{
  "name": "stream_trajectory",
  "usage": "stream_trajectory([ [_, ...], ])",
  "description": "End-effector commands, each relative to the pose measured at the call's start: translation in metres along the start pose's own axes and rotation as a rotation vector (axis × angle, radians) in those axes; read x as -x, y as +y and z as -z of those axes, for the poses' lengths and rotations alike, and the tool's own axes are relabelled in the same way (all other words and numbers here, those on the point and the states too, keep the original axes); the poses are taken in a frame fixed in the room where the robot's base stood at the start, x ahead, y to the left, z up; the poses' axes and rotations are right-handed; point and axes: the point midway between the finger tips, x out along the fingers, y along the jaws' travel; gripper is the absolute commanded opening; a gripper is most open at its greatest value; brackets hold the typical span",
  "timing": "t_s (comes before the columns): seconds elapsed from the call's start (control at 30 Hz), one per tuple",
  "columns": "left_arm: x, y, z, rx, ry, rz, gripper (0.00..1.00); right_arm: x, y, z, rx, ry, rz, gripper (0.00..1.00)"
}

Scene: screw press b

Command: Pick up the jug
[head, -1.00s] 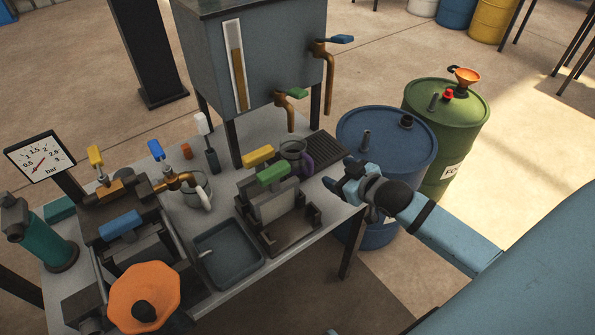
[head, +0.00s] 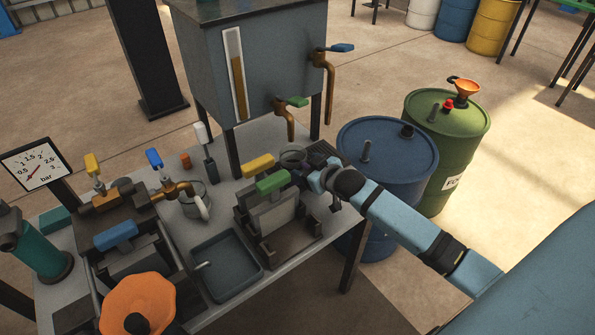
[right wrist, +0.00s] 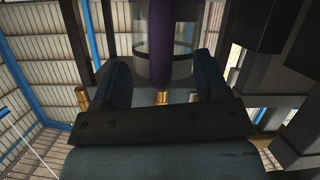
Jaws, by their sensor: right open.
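A clear glass jug (head: 293,157) with a purple handle stands at the table's back right, below the tank's green-handled tap; my right gripper partly hides it. My right gripper (head: 315,178) reaches in from the right at the jug's handle side. In the right wrist view the purple handle (right wrist: 160,35) stands upright ahead of the open fingers (right wrist: 160,80), roughly centred between them, with the glass behind. I cannot tell whether the fingers touch it. My left gripper is not in view.
A blue drum (head: 385,150) is close behind my right arm. A dark tray (head: 225,265) lies in front.

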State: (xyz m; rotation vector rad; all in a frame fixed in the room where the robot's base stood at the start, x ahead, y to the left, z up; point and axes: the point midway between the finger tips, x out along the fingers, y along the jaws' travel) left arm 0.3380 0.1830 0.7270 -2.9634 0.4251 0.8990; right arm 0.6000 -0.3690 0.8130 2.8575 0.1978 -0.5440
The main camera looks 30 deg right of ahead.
Motion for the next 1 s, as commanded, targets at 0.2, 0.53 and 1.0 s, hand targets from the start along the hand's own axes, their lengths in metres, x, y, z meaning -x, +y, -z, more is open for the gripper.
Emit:
stream_trajectory([
  [0.2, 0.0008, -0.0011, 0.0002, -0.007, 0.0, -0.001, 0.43, -0.0032, 0.0, -0.0002, 0.0, -0.001, 0.0, 0.68],
  [0.53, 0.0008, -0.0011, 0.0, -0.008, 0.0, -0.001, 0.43, -0.003, 0.0001, -0.0002, 0.0, 0.0, 0.0, 0.03],
  [1.0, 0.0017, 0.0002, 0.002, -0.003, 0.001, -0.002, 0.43, 0.0002, 0.0021, 0.0083, 0.001, 0.002, 0.0, 0.0],
])
